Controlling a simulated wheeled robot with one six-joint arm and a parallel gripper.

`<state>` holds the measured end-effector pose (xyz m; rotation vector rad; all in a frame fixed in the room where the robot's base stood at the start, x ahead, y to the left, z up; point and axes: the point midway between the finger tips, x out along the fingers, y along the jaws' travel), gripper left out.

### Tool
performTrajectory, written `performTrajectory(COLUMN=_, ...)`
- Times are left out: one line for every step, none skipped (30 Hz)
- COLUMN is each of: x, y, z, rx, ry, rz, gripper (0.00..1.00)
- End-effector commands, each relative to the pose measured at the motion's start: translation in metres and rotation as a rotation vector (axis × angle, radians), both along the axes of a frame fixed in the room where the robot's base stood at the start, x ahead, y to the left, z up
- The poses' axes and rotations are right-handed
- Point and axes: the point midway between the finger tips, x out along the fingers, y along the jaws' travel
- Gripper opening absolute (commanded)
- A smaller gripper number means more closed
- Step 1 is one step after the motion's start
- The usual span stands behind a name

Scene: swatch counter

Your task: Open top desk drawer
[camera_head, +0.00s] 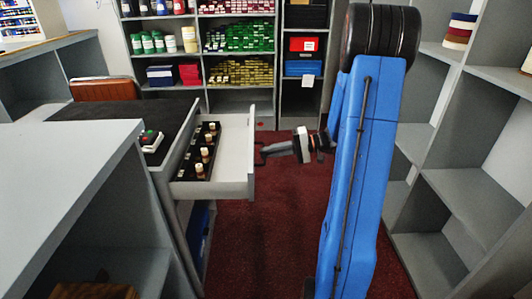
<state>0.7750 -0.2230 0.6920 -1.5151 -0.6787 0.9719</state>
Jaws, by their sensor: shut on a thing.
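The top desk drawer (235,142) is pulled out to the right from the dark-topped desk (108,118). Its light grey front panel faces right, and its inside is visible from above. My gripper (264,151) is at the outer side of this front panel, shut on the drawer's handle. The fingers are small and dark here, so the exact grip on the handle is hard to make out. My blue arm stands in the right half of the view.
A black tray (211,134) with several light-topped pieces lies in the drawer. A device with red and green buttons (150,139) sits on the desk. Grey shelves (475,160) line the right, and stocked shelves stand behind. Red carpet (260,240) is clear below the drawer.

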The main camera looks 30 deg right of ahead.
Motion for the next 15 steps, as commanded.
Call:
performTrajectory(x=0.0, y=0.0001, z=-0.0006, rx=0.0, ry=0.001, rz=0.0, gripper=0.0)
performTrajectory(x=0.0, y=0.0001, z=-0.0006, rx=0.0, ry=0.001, rz=0.0, gripper=0.0)
performTrajectory(x=0.0, y=0.0001, z=-0.0006, rx=0.0, ry=0.001, rz=0.0, gripper=0.0)
performTrajectory(x=0.0, y=0.0002, z=-0.0006, rx=0.0, ry=0.001, rz=0.0, gripper=0.0)
performTrajectory(x=0.0, y=0.0002, z=-0.0006, rx=0.0, ry=0.001, rz=0.0, gripper=0.0)
performTrajectory(x=0.0, y=0.0002, z=-0.0006, rx=0.0, ry=0.001, rz=0.0, gripper=0.0)
performTrajectory(x=0.0001, y=0.0003, z=-0.0006, rx=0.0, ry=0.001, rz=0.0, gripper=0.16)
performTrajectory(x=0.0001, y=0.0003, z=-0.0006, rx=0.0, ry=0.001, rz=0.0, gripper=0.23)
performTrajectory(x=0.0001, y=0.0003, z=-0.0006, rx=0.0, ry=0.001, rz=0.0, gripper=0.26)
performTrajectory(x=0.0002, y=0.0003, z=-0.0005, rx=0.0, ry=0.001, rz=0.0, gripper=0.26)
performTrajectory(x=0.0002, y=0.0003, z=-0.0005, rx=0.0, ry=0.001, rz=0.0, gripper=0.26)
performTrajectory(x=0.0002, y=0.0003, z=-0.0004, rx=0.0, ry=0.001, rz=0.0, gripper=0.26)
performTrajectory(x=0.0002, y=0.0003, z=-0.0004, rx=0.0, ry=0.001, rz=0.0, gripper=0.26)
performTrajectory(x=0.0003, y=0.0003, z=-0.0003, rx=0.0, ry=0.001, rz=0.0, gripper=0.26)
performTrajectory(x=0.0003, y=0.0003, z=-0.0003, rx=0.0, ry=0.001, rz=0.0, gripper=0.26)
